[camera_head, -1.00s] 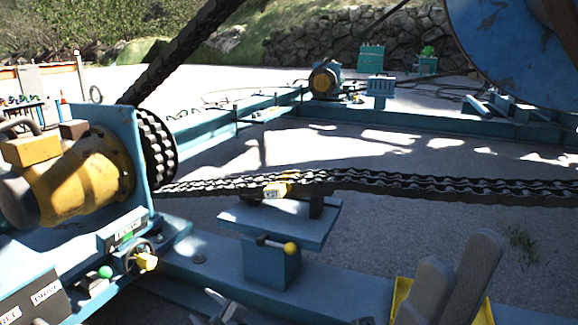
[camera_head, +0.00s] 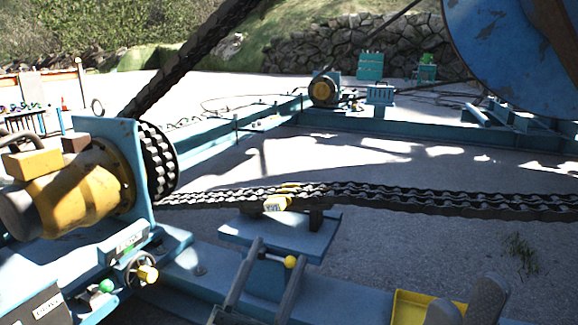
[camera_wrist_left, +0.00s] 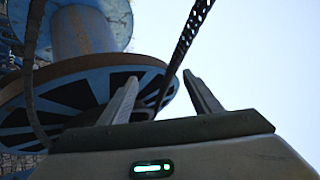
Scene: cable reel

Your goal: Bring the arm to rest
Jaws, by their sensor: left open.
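In the left wrist view the fingers (camera_wrist_left: 160,78) are also apart, pointing up toward a large blue reel (camera_wrist_left: 88,30) and the sky.
A handwheel (camera_head: 140,268) and a green knob (camera_head: 106,286) sit below the motor. The blue reel (camera_head: 520,60) stands at top right.

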